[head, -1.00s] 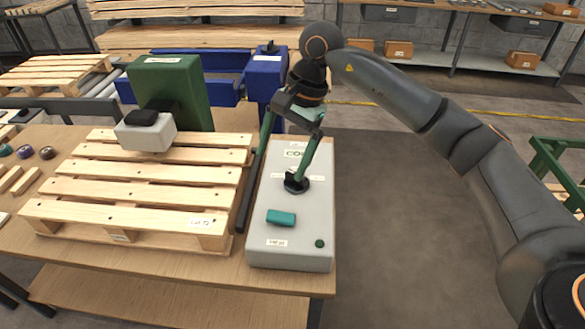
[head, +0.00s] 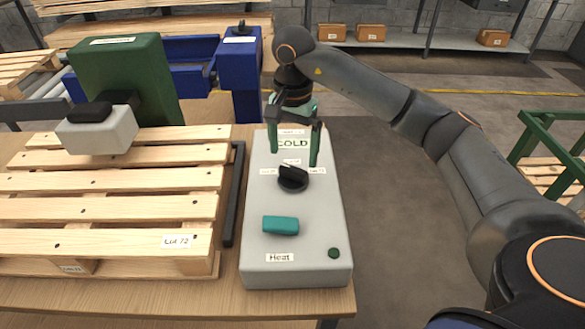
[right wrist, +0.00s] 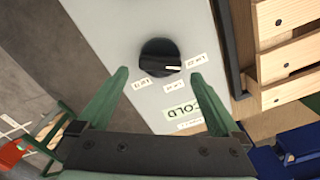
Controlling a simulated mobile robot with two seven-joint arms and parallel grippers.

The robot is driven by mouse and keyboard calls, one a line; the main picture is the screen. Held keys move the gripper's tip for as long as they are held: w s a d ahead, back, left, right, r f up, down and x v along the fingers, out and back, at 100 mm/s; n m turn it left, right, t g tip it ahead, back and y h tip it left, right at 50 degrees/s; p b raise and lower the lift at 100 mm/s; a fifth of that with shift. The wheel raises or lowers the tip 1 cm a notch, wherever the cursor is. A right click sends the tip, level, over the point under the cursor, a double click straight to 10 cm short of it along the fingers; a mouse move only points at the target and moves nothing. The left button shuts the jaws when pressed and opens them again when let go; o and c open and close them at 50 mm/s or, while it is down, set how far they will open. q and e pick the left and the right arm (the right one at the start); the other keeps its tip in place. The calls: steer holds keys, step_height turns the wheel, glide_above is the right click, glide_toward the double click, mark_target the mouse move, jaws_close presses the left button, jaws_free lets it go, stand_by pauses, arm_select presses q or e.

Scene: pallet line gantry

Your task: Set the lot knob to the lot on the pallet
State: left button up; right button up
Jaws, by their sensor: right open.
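The black lot knob (head: 293,179) sits on top of the grey control box (head: 312,222). In the right wrist view the knob (right wrist: 159,56) has a white mark toward the label on its right side; the small lot labels around it are too small to read surely. The wooden pallet (head: 195,205) carries a label reading Lot 72 (head: 176,241). My right gripper (head: 295,157) is open and empty, its green fingers above the box just behind the knob. In the right wrist view the fingertips (right wrist: 160,73) are either side of the knob's near edge, apart from it. My left gripper is out of view.
The box also bears a teal handle (head: 281,225), a dark green button (head: 334,253), a Heat label and a COLD sign (head: 294,143). A green press (head: 124,82) is at the back left. Floor right of the box is clear.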

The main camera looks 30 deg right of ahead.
mark_target(293, 169)
steer(key=shift+f, duration=2.8)
steer(key=c, duration=1.1)
